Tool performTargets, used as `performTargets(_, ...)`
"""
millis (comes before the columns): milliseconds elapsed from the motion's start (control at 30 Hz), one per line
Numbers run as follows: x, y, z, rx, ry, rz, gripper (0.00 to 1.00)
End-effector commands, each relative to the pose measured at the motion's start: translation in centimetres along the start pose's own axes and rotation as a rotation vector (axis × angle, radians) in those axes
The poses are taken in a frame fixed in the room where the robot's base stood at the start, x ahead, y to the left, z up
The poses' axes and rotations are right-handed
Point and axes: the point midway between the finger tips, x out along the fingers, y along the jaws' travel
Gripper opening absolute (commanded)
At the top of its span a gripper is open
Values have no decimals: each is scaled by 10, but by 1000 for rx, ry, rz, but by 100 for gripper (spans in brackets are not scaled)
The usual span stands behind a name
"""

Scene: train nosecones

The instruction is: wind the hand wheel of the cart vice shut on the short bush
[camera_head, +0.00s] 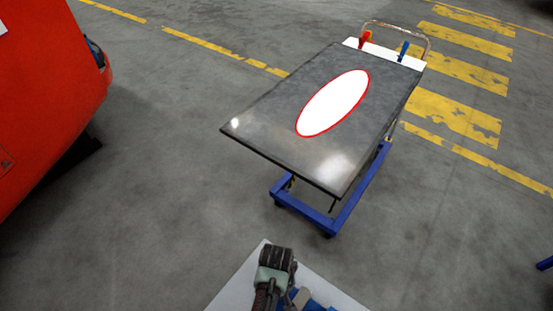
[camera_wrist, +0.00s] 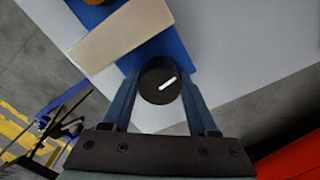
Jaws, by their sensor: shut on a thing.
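In the wrist view, the hand wheel (camera_wrist: 159,83) is a round black knob with a white mark that slants up to the right. My gripper (camera_wrist: 160,88) is shut on it, one dark blue finger on each side. The blue body of the cart vice (camera_wrist: 176,48) lies beyond the wheel, with a pale beige block (camera_wrist: 122,33) across it. A small orange-brown thing (camera_wrist: 96,2) is cut off at the top edge; I cannot tell whether it is the short bush. In the head view, blue vice parts (camera_head: 312,304) show at the bottom edge, partly hidden by my arm.
A light grey top (camera_head: 237,288) lies under the vice. Ahead stands a blue-framed cart (camera_head: 352,207) with a dark panel (camera_head: 270,107) bearing a white, red-edged oval, and red and blue clamps at its far end. A red train nose (camera_head: 45,90) stands left. Bare floor lies between.

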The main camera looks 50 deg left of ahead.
Motion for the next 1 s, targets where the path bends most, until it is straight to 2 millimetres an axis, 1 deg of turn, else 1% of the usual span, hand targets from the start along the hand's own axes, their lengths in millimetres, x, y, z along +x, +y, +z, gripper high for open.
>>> performTargets(333,-1,1,0,1,1,2,4)
performTargets(367,-1,1,0,1,1,2,63)
performTargets(400,-1,1,0,1,1,2,70)
performTargets(433,-1,1,0,1,1,2,72)
performTargets(767,-2,0,0,0,1,1,72)
performTargets(867,-8,0,0,0,1,1,72)
performTargets(1000,-26,0,0,1,3,2,72)
